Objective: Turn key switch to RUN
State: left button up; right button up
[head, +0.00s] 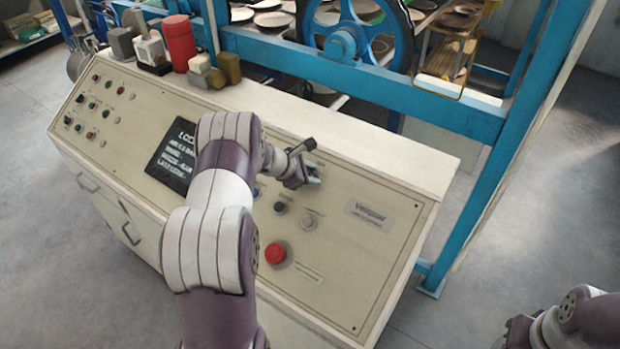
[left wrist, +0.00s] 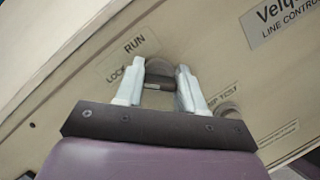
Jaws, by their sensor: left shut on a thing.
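The key switch (left wrist: 160,72) is a small dark grey knob on the beige control panel (head: 340,285). In the left wrist view the printed words LOCK (left wrist: 116,76) and RUN (left wrist: 134,44) stand to its left and upper left. My left gripper (head: 314,178) is at the panel's upper part, and in the left wrist view its two pale fingers (left wrist: 161,84) are shut on the knob, one on each side. I cannot tell which word the knob points to. In the head view the gripper hides the switch. Part of my right gripper (head: 518,332) shows at the lower right, away from the panel.
A red emergency button (head: 275,253), a dark button (head: 280,208) and a pale button (head: 308,222) sit below the switch. A black display (head: 170,168) is left of my arm. A red canister (head: 179,42) and small blocks stand on the top ledge. A blue frame (head: 380,88) rises behind.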

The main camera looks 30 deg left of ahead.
pick_arm(q)
jog(key=m+g+b, duration=0.1)
jog(key=m+b, duration=0.1)
jog(key=m, duration=0.2)
jog(key=shift+f+m+h+b, duration=0.1)
jog(key=shift+m+h+b, duration=0.2)
jog(key=shift+m+b, duration=0.1)
jog(key=m+g+b, duration=0.1)
jog(key=m+b, duration=0.1)
jog(key=m, duration=0.2)
jog(key=shift+g, duration=0.3)
jog(key=shift+r+m, duration=0.2)
jog(key=shift+m, duration=0.1)
jog(key=o, duration=1)
jog(key=shift+s, duration=0.1)
jog(key=shift+o, duration=0.2)
